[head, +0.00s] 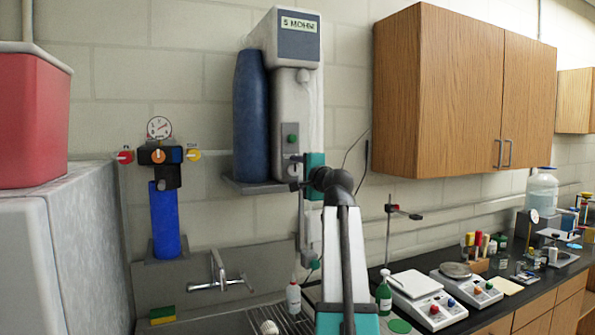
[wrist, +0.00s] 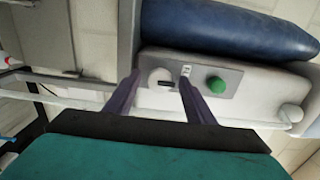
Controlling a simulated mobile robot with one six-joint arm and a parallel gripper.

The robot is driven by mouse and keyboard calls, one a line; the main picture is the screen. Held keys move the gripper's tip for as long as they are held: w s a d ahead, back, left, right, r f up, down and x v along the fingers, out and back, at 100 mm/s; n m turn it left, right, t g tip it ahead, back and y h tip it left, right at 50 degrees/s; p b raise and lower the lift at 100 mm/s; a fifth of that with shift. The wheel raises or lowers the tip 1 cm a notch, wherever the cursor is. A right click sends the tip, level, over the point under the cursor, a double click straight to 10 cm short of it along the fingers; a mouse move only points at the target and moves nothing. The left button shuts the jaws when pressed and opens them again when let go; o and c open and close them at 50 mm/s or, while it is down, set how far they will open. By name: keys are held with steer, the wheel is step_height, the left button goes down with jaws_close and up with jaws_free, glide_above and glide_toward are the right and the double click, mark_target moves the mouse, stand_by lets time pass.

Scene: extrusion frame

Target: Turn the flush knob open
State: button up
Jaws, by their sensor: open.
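A grey unit (head: 297,85) marked "5 MOHM" hangs on the wall with a blue tank at its left. In the wrist view its panel carries a pale round knob (wrist: 155,76) with a short dark bar, a small label beside it that is too blurred to read, and a green button (wrist: 216,85). I take the round knob to be the flush knob. My gripper (wrist: 160,80) is open, one finger on each side of this knob, in front of the panel. I cannot tell whether either finger touches it. In the head view my arm largely hides this area.
A manifold (head: 158,156) with a gauge and red, orange and yellow knobs is on the wall at the left. A tap (head: 220,275) stands below. The blue tank (wrist: 225,30) is close to the panel. Bottles and balances (head: 425,300) fill the right counter.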

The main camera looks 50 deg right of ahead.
steer(key=c, duration=1)
